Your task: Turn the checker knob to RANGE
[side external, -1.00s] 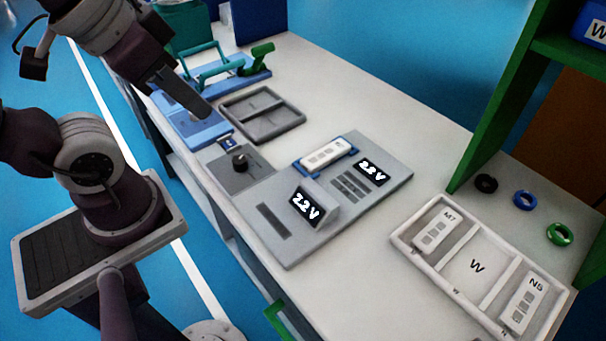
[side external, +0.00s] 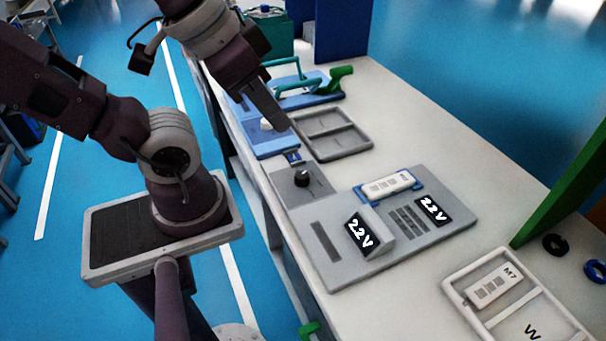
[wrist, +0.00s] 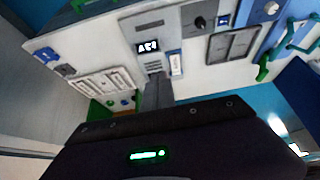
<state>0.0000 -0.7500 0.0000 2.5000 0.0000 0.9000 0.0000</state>
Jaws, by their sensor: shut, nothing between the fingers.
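The checker knob (side external: 302,178) is a small black round knob on a grey panel (side external: 318,190) at the near edge of the bench. It also shows in the wrist view (wrist: 200,22) near the top. Its pointer direction and any position marks are too small to read. My gripper (side external: 284,126) is shut and empty, its dark fingers slanting down above the bench, behind the knob in the side view and apart from it. The checker's tilted display (side external: 362,233) and flat display (side external: 433,210) both read 2.2 V. A white module (side external: 389,184) lies in the blue holder.
An empty grey tray (side external: 362,145) lies behind the checker. A blue fixture with a green handle (side external: 338,76) stands further back. A small blue tag (side external: 293,157) sits just behind the knob. A white tray (side external: 458,287) with module M7 is at front right.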

